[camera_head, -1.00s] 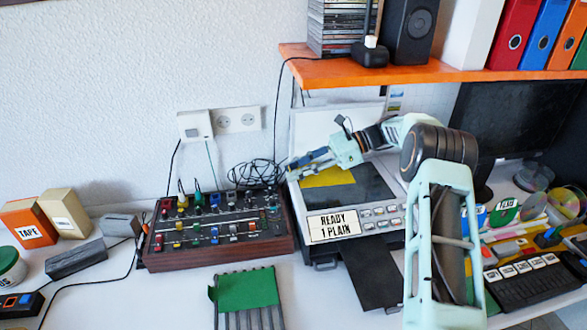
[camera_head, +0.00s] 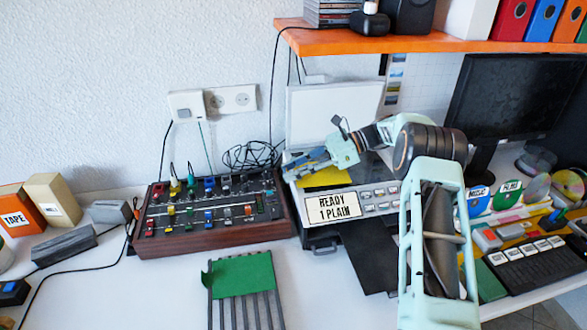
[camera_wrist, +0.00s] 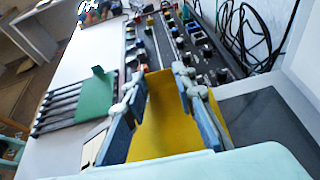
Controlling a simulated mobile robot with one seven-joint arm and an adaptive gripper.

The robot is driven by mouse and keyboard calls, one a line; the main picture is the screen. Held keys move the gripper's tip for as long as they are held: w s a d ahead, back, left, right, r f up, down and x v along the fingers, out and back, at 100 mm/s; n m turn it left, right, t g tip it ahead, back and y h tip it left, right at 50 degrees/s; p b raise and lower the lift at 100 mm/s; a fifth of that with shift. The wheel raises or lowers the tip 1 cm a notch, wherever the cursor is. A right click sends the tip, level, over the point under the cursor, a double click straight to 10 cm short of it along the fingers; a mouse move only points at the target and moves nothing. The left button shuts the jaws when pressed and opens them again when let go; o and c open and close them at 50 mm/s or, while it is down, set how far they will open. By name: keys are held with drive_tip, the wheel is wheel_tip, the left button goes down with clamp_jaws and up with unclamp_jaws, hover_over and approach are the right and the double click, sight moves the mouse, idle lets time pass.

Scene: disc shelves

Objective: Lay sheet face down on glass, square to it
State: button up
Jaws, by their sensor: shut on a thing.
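My gripper (camera_head: 298,164) is over the left part of the scanner and is shut on a yellow sheet (camera_head: 326,178). In the wrist view the sheet (camera_wrist: 165,125) shows between the two fingers (camera_wrist: 155,95). The dark glass (camera_head: 371,170) is beside and partly under the sheet, and it also shows right of the sheet in the wrist view (camera_wrist: 265,120). The white lid (camera_head: 333,110) stands open behind. I cannot tell whether the sheet touches the glass or which side faces down.
A mixer box (camera_head: 210,218) with knobs and cables stands close on the left. A green sheet (camera_head: 241,274) lies on a slatted rack in front. The scanner's front panel reads "READY 1 PLAIN" (camera_head: 333,207). An orange shelf (camera_head: 420,43) hangs above. A monitor (camera_head: 510,105) stands right.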

drive_tip(key=shift+f, duration=0.5)
idle(0.4)
drive_tip(key=o, duration=0.8)
